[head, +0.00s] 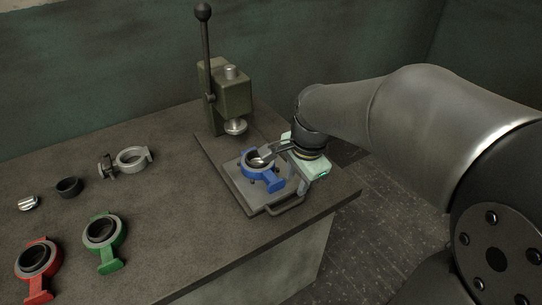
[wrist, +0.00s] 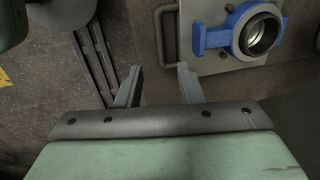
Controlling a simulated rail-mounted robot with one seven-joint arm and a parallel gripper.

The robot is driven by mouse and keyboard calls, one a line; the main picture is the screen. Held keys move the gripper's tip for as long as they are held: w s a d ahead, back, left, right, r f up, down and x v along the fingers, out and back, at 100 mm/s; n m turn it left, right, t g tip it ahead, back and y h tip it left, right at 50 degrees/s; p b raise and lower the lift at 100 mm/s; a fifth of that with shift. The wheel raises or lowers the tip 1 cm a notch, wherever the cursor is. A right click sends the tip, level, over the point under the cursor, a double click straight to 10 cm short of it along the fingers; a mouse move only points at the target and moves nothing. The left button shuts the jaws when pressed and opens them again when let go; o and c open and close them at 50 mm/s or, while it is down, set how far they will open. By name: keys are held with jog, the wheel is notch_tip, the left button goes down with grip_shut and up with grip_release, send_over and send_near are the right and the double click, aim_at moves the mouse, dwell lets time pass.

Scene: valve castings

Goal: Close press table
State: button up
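The press table (head: 240,190) is a flat grey plate, slid out in front of the green press (head: 228,92), with a bar handle (head: 288,206) on its front edge. A blue valve casting (head: 271,181) with a ring sits on the plate. My gripper (head: 265,157) is over the plate area and overlaps the casting in the head view. In the wrist view my gripper (wrist: 160,68) has its two fingers apart with nothing between them. The handle (wrist: 166,36) lies just beyond the fingertips, and the blue casting (wrist: 241,36) is to its right. Contact is not visible.
The press has a tall lever (head: 206,50) and a round ram (head: 235,127). A red casting (head: 38,258), a green casting (head: 105,240), a grey clamp ring (head: 132,159), a black ring (head: 68,187) and a small metal part (head: 28,203) lie on the left of the bench.

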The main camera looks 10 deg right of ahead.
aim_at(289, 205)
jog(key=f, duration=0.3)
jog(key=w+f, duration=0.1)
jog(key=f, duration=0.6)
jog(key=shift+w+a, duration=0.35)
